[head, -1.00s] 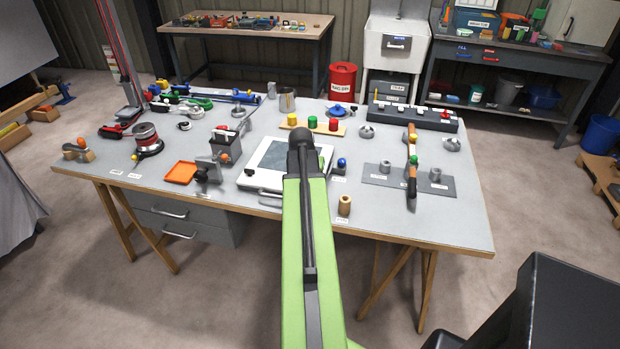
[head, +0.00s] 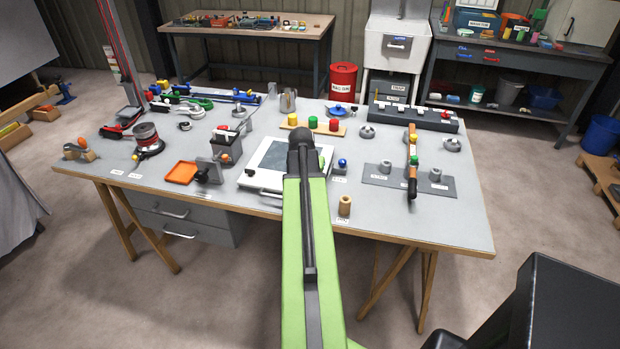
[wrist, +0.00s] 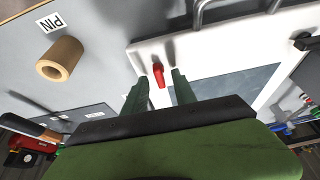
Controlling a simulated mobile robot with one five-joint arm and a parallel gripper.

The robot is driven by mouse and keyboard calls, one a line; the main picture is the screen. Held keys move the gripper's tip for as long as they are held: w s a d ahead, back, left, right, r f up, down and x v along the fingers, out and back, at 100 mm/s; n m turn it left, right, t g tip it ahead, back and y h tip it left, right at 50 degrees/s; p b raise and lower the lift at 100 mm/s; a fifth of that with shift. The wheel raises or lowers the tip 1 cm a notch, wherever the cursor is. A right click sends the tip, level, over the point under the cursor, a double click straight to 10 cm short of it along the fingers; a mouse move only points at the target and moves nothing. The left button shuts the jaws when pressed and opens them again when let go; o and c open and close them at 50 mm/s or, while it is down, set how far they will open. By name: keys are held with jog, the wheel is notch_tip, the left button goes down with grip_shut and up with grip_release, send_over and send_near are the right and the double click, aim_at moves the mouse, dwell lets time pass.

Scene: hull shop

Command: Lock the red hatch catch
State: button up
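The red catch (wrist: 158,74) is a small red handle at the edge of the white hatch frame (wrist: 150,48) in the wrist view. My gripper (wrist: 158,80) is open, its two green fingers apart with the catch showing between their tips. I cannot tell whether either finger touches it. In the head view the white hatch (head: 250,182) with its dark panel lies on the bench, partly covered by my green arm. The catch and my gripper are hidden behind the arm there.
A wooden cylinder (head: 345,206) stands right of my arm by the bench's front edge; it also shows in the wrist view (wrist: 59,59). A blue-topped knob (head: 342,163) is close to the hatch's right side. An orange tray (head: 181,172) lies to the left.

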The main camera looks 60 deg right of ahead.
jog(key=p+v, duration=1.5)
jog(key=v, duration=0.2)
jog(key=shift+s+a, duration=0.1)
